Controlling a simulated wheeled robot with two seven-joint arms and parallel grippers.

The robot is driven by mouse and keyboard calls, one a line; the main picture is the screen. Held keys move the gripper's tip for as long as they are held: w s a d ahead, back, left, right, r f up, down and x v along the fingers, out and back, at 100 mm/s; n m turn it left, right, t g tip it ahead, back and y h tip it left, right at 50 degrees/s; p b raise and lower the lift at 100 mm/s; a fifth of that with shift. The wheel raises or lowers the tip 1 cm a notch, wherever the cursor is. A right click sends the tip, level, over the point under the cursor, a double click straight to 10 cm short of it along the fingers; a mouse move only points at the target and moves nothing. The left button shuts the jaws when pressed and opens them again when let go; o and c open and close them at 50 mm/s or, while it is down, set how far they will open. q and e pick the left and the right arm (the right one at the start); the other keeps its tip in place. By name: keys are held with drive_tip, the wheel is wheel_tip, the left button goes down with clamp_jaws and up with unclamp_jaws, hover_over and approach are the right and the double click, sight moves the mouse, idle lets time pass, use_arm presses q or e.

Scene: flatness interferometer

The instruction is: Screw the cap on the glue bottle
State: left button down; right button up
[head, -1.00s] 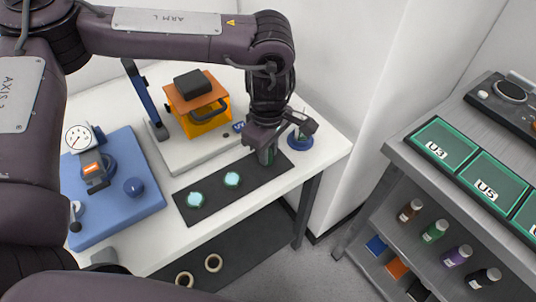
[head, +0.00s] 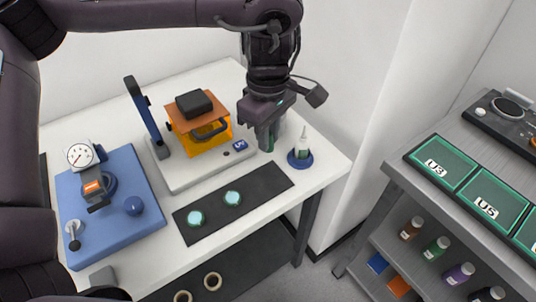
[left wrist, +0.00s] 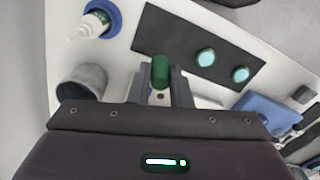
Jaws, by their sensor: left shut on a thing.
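The glue bottle (head: 303,146) stands upright in a round blue holder (head: 300,162) near the right end of the white table, its pale nozzle bare. The bottle also shows in the left wrist view (left wrist: 89,25), inside the blue holder (left wrist: 108,10) at top left. My left gripper (head: 267,140) is to the left of the bottle, apart from it. In the left wrist view, my left gripper (left wrist: 160,82) is shut on a green cap (left wrist: 160,70) held between its fingers. My right gripper is not in view.
A dark mat (head: 262,188) with two teal discs lies in front. A grey cylinder (left wrist: 83,82) stands near my left gripper. The orange-lidded instrument (head: 200,118) and a blue plate with a dial gauge (head: 80,156) are to the left. A grey shelf unit stands at right.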

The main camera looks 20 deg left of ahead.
use_arm(q)
wheel_tip(320, 180, up, 9)
drive_tip(key=shift+r+p, duration=0.1)
drive_tip(key=shift+p, duration=0.65)
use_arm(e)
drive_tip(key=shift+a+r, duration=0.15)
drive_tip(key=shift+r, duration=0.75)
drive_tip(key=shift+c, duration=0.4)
